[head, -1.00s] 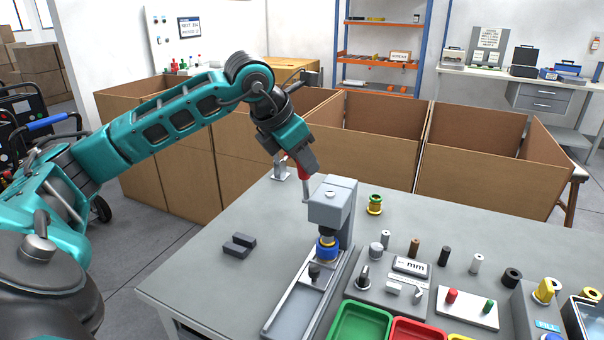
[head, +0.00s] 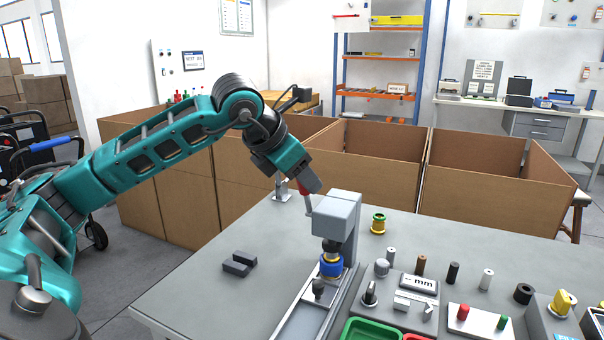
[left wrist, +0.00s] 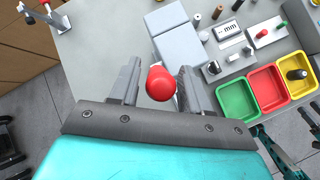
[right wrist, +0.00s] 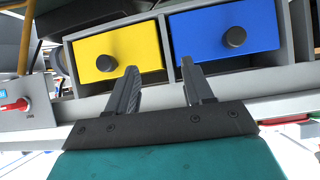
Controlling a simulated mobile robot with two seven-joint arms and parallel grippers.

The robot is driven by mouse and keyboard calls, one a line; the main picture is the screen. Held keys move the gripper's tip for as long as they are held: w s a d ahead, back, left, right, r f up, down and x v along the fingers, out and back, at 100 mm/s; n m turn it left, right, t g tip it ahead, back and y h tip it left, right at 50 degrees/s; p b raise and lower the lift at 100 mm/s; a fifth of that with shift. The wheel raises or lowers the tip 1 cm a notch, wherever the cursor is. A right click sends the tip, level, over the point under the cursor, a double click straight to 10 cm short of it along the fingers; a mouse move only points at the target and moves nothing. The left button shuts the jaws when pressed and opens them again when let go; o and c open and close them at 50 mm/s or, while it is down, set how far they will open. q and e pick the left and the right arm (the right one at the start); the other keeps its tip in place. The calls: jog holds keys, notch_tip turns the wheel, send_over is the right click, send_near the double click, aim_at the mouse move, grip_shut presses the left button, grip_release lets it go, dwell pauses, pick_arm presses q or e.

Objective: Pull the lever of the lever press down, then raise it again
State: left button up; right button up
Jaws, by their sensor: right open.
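The lever press (head: 337,215) stands on the grey table with its grey head, blue collar (head: 331,265) and long base. Its lever (head: 306,192) has a red grip and rises at the left of the press head. My left gripper (head: 311,184) is at the red grip. In the left wrist view, the red knob (left wrist: 160,83) sits between the fingers of my left gripper (left wrist: 158,70), with a finger close on each side. Whether they press on the grip is unclear. My right gripper (right wrist: 159,68) is open and empty before a yellow and a blue drawer.
A green bin (head: 370,331) is at the front. Cardboard boxes (head: 375,150) line the table's far side.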

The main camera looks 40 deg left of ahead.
pick_arm(q)
jog(key=shift+o, duration=0.5)
pick_arm(e)
jog(key=shift+s+f, duration=0.2)
jog(key=shift+f, duration=0.05)
pick_arm(q)
jog(key=shift+r, duration=0.1)
jog(key=shift+s+r, duration=0.25)
jog(key=v, duration=1.2)
pick_arm(e)
jog(key=shift+w+a+r, duration=0.1)
jog(key=shift+w, duration=0.05)
pick_arm(q)
jog(key=shift+f, duration=0.1)
jog(key=shift+s, duration=0.1)
